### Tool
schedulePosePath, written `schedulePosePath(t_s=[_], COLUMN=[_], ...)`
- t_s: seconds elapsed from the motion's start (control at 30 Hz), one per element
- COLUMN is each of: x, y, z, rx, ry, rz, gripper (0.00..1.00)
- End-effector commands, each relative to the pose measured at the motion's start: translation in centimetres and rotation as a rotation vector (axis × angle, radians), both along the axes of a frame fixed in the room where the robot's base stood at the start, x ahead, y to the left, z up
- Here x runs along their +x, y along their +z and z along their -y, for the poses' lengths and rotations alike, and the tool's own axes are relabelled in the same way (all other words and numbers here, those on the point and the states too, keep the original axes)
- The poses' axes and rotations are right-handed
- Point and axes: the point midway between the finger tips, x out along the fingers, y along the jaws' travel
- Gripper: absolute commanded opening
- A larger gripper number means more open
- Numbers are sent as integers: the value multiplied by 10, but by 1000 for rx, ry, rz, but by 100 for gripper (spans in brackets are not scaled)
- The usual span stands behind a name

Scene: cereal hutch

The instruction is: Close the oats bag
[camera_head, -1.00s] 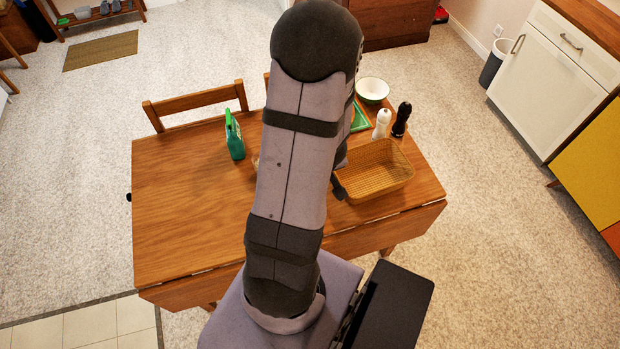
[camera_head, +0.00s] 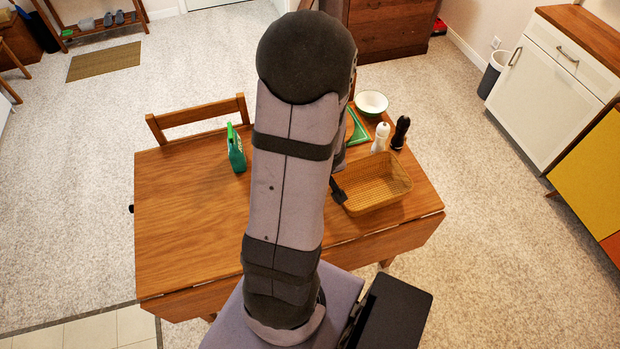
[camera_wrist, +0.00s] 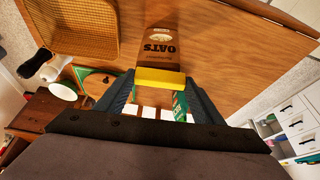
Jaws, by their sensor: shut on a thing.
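The brown oats bag (camera_wrist: 159,45) shows in the wrist view just beyond my fingertips, its OATS lettering upside down. In the head view my arm hides it. A yellow bar-shaped clip (camera_wrist: 160,78) lies across the bag's near end in the wrist view. My gripper (camera_wrist: 161,88) is shut on the clip, with one dark finger at each end of it. I cannot tell whether the clip grips the bag or only overlaps it in the picture.
A wicker basket (camera_head: 376,186) stands on the table right of my arm, with white (camera_head: 381,137) and black (camera_head: 401,132) mills behind it. A green-white bowl (camera_head: 371,103) is farther back. A green pack (camera_head: 236,149) stands left. The table's left part is clear.

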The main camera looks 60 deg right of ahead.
Motion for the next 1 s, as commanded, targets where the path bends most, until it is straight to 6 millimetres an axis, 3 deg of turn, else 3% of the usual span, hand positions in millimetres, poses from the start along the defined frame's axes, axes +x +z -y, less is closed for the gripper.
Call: schedulePosePath(t_s=[0.2, 0.7, 0.87, 1.0], x=[16, 48, 51, 51], y=[-24, -25, -15, -16], z=[-6, 32, 49, 45], rx=[3, -3, -2, 1], ry=[48, 275, 256, 145], rz=[-1, 0, -1, -1], gripper=[38, 38, 38, 38])
